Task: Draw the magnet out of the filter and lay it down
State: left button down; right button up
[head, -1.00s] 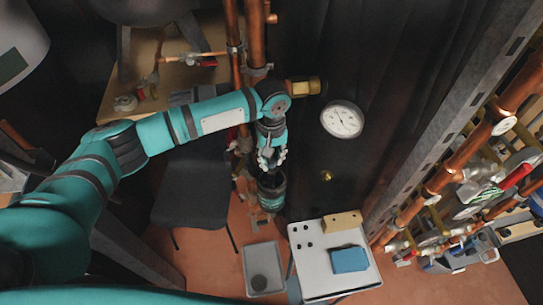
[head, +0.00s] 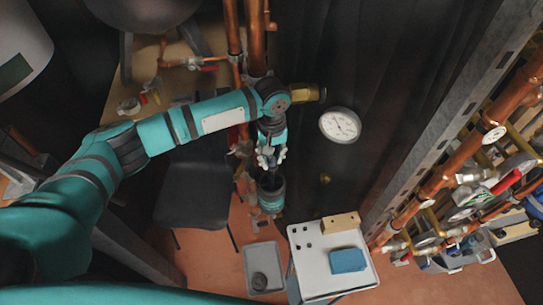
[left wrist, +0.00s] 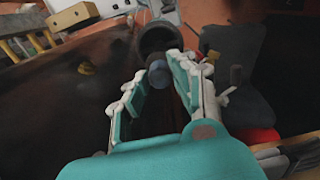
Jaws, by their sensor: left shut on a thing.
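The filter (head: 271,199) is a dark teal, open-topped cup standing upright below the copper pipes. In the left wrist view its black round mouth (left wrist: 160,37) lies beyond my fingertips. My left gripper (head: 270,160) points down just above the filter. It also shows in the left wrist view (left wrist: 160,84), with its pale fingers around a small grey-blue rounded piece, the magnet (left wrist: 159,73). The gripper is shut on it. In the head view the fingers hide the magnet. I cannot tell whether its lower end is still inside the filter. My right gripper is not in view.
A white-topped stand (head: 310,267) holds a blue block (head: 348,260) and a wooden block (head: 340,223). A gauge (head: 340,125) and copper pipes flank my arm.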

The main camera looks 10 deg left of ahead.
pick_arm(q)
jog(key=shift+r+p, duration=0.6)
jog(key=shift+r, duration=0.4)
jog(key=shift+w+r, duration=0.15)
jog(key=shift+r, duration=0.55)
jog(key=shift+w+r, duration=0.1)
jog(key=shift+r, duration=0.55)
jog(key=shift+s+r, duration=0.25)
jog(key=shift+r, duration=0.1)
jog(key=shift+f, duration=0.1)
jog(key=shift+s, duration=0.1)
